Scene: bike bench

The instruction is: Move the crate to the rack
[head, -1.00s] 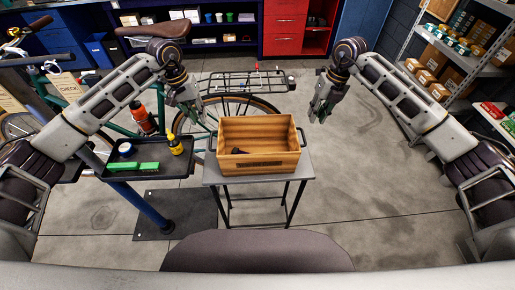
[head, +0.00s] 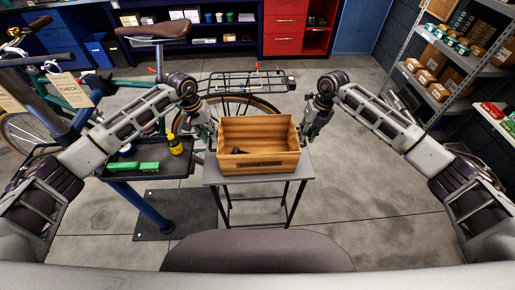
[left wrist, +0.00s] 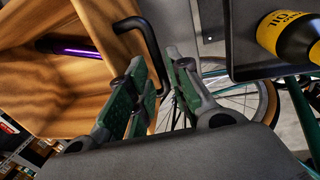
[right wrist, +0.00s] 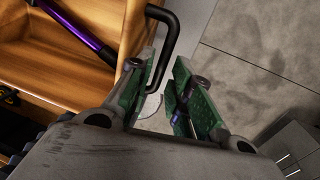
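The open wooden crate (head: 262,167) sits on a small grey table (head: 222,177), with a dark handle at each end. A purple and black tool (right wrist: 85,30) lies inside it. My left gripper (head: 209,138) is at the crate's left end; in the left wrist view its fingers are apart, with the left handle (left wrist: 153,48) by their tips. My right gripper (head: 304,136) is at the right end; in the right wrist view the right handle (right wrist: 168,35) runs between its parted fingers. A black carrier rack (head: 265,81) is on the bike behind the crate.
A tray (head: 183,165) left of the crate holds a yellow bottle (head: 175,146) and a green brush (head: 148,167). A metal shelf unit (head: 458,62) with boxes stands at the far right. The floor right of the table is clear.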

